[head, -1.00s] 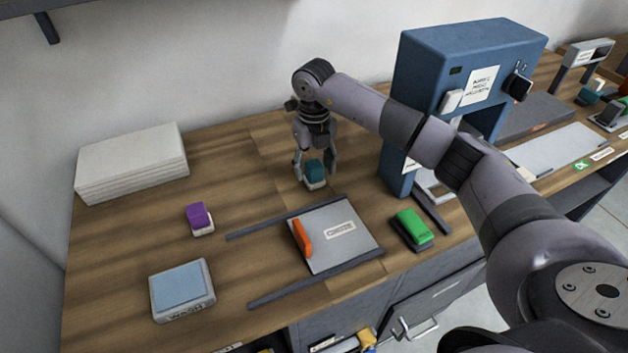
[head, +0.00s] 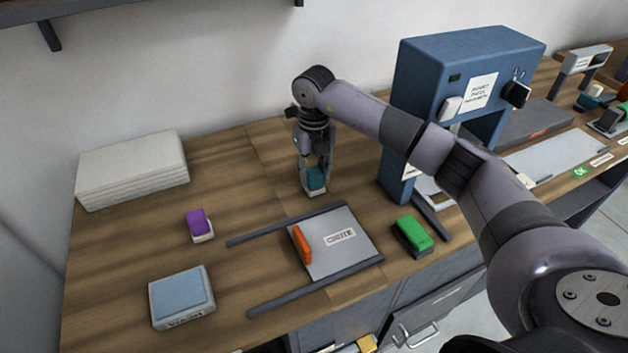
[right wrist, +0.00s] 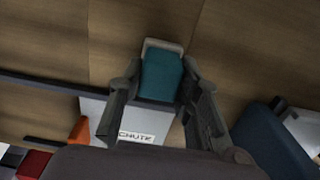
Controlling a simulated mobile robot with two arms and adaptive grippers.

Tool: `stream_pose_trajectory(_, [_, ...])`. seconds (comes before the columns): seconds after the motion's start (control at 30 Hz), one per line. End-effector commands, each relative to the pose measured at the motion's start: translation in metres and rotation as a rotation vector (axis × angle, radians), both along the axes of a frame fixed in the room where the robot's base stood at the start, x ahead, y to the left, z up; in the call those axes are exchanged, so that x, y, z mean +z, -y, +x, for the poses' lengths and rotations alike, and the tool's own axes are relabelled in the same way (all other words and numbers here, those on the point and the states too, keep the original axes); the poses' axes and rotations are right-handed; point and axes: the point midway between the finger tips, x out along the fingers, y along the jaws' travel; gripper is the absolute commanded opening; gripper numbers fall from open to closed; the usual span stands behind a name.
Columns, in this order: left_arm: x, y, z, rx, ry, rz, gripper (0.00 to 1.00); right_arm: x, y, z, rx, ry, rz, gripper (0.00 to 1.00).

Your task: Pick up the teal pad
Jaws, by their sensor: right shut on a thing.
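The teal pad (head: 316,178) sits on a small pale base on the wooden counter, behind the chute plate. My right gripper (head: 316,180) points down over it and is shut on the teal pad, one finger on each side. In the right wrist view the teal pad (right wrist: 162,75) lies between the fingertips (right wrist: 160,88), with the pale base showing at its far edge. I cannot tell whether the base is lifted off the counter. My left gripper is not in view.
A purple pad (head: 198,221), a blue-topped wash box (head: 181,297) and a white stack (head: 133,170) are to the left. The chute plate (head: 350,258) with an orange bar (head: 302,244) lies in front. A green pad (head: 412,233) and blue machine (head: 420,90) stand to the right.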

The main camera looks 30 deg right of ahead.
Motion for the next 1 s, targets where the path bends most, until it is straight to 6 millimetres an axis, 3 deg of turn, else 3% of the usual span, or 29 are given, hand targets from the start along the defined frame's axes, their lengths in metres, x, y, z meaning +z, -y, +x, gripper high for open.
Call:
stream_pose_trajectory(0.27, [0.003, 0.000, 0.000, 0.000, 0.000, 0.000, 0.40, 0.004, 0.000, 0.000, 0.000, 0.001, 0.000, 0.03])
stream_pose_trajectory(0.47, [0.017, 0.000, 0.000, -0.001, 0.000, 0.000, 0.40, 0.024, 0.000, 0.001, 0.000, 0.002, 0.000, 0.03])
stream_pose_trajectory(1.0, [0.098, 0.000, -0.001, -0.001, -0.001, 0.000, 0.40, 0.142, 0.000, 0.000, -0.001, 0.002, 0.000, 0.03])
